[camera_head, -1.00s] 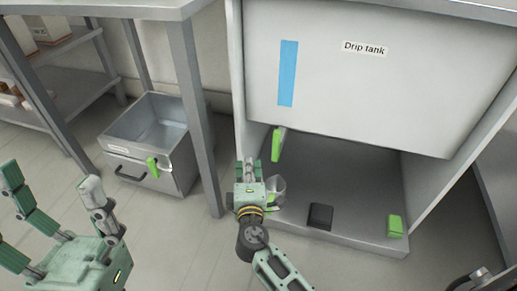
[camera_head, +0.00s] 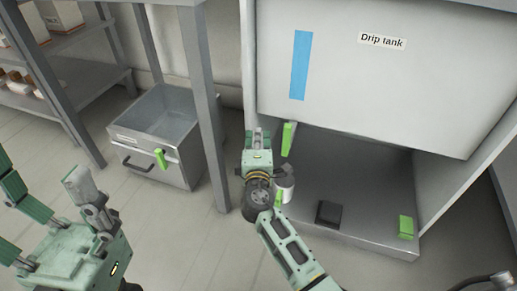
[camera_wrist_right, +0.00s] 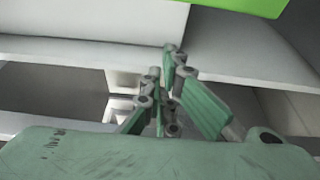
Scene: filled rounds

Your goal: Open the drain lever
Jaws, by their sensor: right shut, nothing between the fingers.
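The green drain lever (camera_head: 288,139) hangs down, slightly tilted, under the front of the white drip tank (camera_head: 420,90). My right gripper (camera_head: 258,133) is shut and empty just left of the lever, with a small gap between them in the head view. In the right wrist view, my right gripper (camera_wrist_right: 170,60) shows its fingers together, and a bright green surface (camera_wrist_right: 240,5), probably the lever, crosses the top right edge. My left gripper (camera_head: 40,165) stands at the left edge, fingers spread and empty, far from the lever.
A table leg (camera_head: 205,110) and a grey bin (camera_head: 185,117) stand to the left.

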